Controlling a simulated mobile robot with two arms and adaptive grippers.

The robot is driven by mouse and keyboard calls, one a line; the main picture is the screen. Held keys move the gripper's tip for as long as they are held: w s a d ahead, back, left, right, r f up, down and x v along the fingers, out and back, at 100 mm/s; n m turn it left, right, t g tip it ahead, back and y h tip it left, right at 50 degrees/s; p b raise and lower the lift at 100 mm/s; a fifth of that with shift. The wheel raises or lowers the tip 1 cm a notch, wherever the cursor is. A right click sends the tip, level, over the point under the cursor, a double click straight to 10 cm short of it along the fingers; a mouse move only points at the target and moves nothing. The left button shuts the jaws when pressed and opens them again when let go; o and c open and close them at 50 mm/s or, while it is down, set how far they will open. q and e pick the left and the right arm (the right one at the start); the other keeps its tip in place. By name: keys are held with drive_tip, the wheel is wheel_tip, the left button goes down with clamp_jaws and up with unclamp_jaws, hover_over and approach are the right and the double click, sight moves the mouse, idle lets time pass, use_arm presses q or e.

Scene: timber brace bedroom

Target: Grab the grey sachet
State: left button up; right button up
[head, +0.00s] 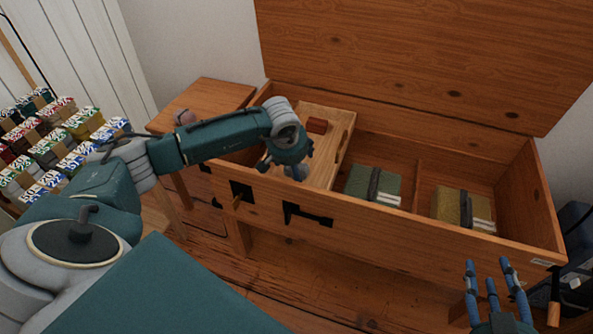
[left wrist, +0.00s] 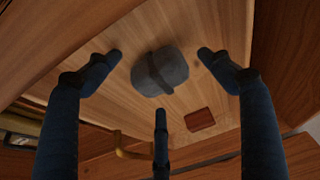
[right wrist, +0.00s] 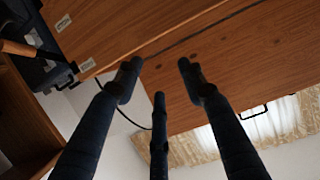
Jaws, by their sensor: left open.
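The grey sachet (left wrist: 160,72) is a rounded grey bundle with a dark band around it. In the left wrist view it lies on the pale wooden tray (head: 338,143) inside the chest. My left gripper (head: 290,165) reaches down over the tray and largely hides the sachet in the head view. In the left wrist view its fingers (left wrist: 158,75) are spread open around the sachet's outline, with gaps visible on both sides and no clear contact. My right gripper (head: 490,273) is open and empty in front of the chest's right end.
A red-brown block (head: 317,125) also lies on the tray. The open wooden chest (head: 400,226) holds a green bundle (head: 373,184) and a yellow bundle (head: 462,205). Its raised lid (head: 430,60) stands behind. A small side table (head: 215,96) and a rack of colourful packets (head: 60,135) are left.

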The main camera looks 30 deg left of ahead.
use_arm(q)
drive_tip(key=c, duration=1.3)
drive_tip(key=shift+r, duration=0.1)
drive_tip(key=shift+c, duration=0.2)
